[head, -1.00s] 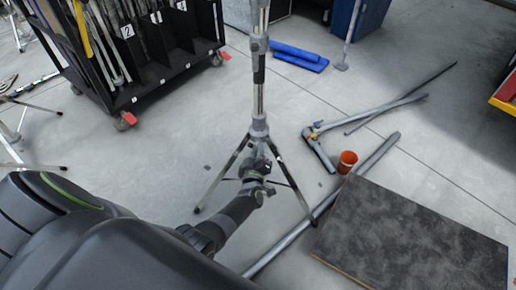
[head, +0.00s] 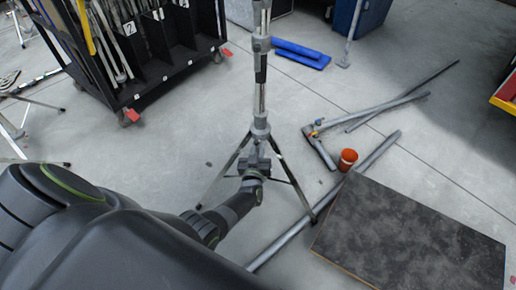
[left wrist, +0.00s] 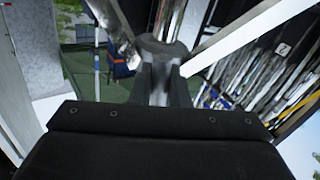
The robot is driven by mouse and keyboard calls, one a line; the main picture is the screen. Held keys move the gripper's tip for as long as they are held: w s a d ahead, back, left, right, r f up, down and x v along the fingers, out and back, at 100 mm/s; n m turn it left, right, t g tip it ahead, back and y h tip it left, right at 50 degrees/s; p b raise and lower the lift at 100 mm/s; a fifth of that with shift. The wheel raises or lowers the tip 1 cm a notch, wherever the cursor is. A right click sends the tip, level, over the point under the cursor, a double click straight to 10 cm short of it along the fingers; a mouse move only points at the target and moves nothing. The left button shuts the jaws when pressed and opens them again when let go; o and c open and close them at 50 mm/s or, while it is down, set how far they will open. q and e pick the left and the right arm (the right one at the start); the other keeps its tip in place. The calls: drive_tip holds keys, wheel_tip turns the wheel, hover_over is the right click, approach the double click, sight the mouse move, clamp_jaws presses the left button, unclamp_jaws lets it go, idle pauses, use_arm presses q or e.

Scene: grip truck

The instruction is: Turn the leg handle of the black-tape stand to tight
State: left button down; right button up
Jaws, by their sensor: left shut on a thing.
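The black-tape stand (head: 260,101) stands upright in the middle of the head view, a chrome column with a dark band of tape (head: 261,68) and spread legs. My left gripper (head: 256,157) is at the leg hub, just below the grey collar (head: 260,130). It is shut on the leg handle, which the gripper mostly hides in the head view. In the left wrist view, a grey fitting of the stand (left wrist: 165,75) rises directly beyond the dark gripper body. The exact angle of the handle cannot be told. My right gripper is out of view.
A long grey pipe (head: 330,200) lies close to the stand's right leg. A black cart (head: 150,50) stands at upper left. The floor left of the stand is clear.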

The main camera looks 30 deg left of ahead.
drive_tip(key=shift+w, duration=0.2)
use_arm(q)
drive_tip(key=c, duration=1.4)
unclamp_jaws()
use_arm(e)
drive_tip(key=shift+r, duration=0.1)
use_arm(q)
drive_tip(key=shift+s+d, duration=0.1)
drive_tip(key=shift+s, duration=0.1)
drive_tip(key=p+v, duration=0.4)
drive_tip(key=v, duration=1.3)
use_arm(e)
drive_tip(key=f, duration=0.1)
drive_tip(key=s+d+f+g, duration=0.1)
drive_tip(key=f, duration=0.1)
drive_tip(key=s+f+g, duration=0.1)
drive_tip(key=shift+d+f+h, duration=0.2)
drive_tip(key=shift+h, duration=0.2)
